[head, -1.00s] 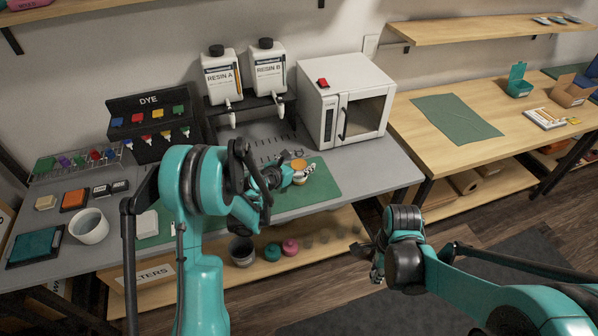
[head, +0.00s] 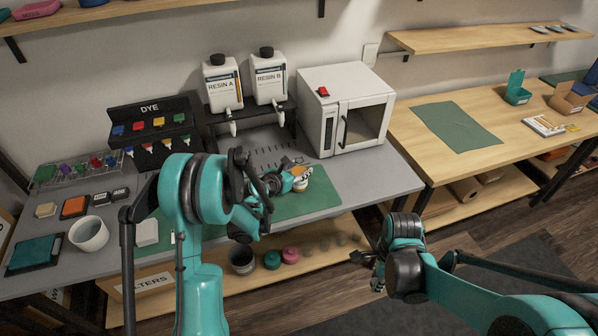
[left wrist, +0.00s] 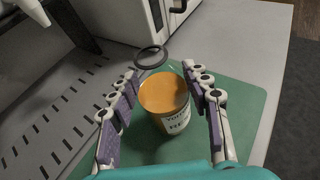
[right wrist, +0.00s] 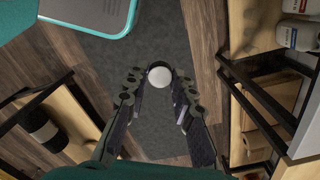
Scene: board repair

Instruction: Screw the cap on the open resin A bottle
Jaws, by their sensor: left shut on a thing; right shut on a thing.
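The resin A bottle (head: 223,88) stands upright on the black rack at the back, with a black cap on top. The similar resin B bottle (head: 269,82) stands to its right, also black-capped. No open resin A bottle can be made out. My left gripper (left wrist: 165,92) is shut on a labelled jar (left wrist: 172,112) with an orange top or filling, over the green mat; the jar shows small in the head view (head: 301,184). My right gripper (head: 376,272) is out past the bench's front edge. In the right wrist view its fingers are shut on a small round white thing (right wrist: 159,76).
A white oven-like box (head: 345,108) stands right of the bottles. A dye rack (head: 150,125) and a white cup (head: 89,234) are at the left. A dark ring (left wrist: 151,58) is behind the jar.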

